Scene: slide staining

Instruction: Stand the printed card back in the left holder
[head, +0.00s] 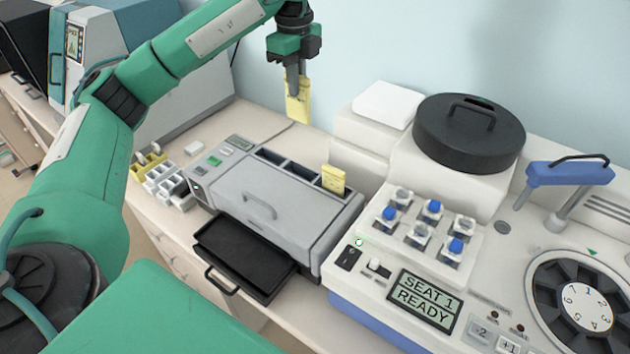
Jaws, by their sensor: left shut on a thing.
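My left gripper (295,80) is shut on a yellow card (298,105). It holds the card upright, up in the air behind the grey machine (262,203) and in front of the wall. Any print on the card is too small to read. A second yellow card (333,179) stands in the rightmost of the slots along the back of the grey machine's top. The other slots (285,166) look dark and empty. I cannot tell which part is the left holder. My right gripper is not in view.
A black tray (243,256) sticks out of the grey machine's front. Small yellow and white racks (165,178) stand to its left. At right are blue- and clear-topped vials (431,212), a black lidded pot (468,135) and a display (424,300) reading "SEAT 1 READY".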

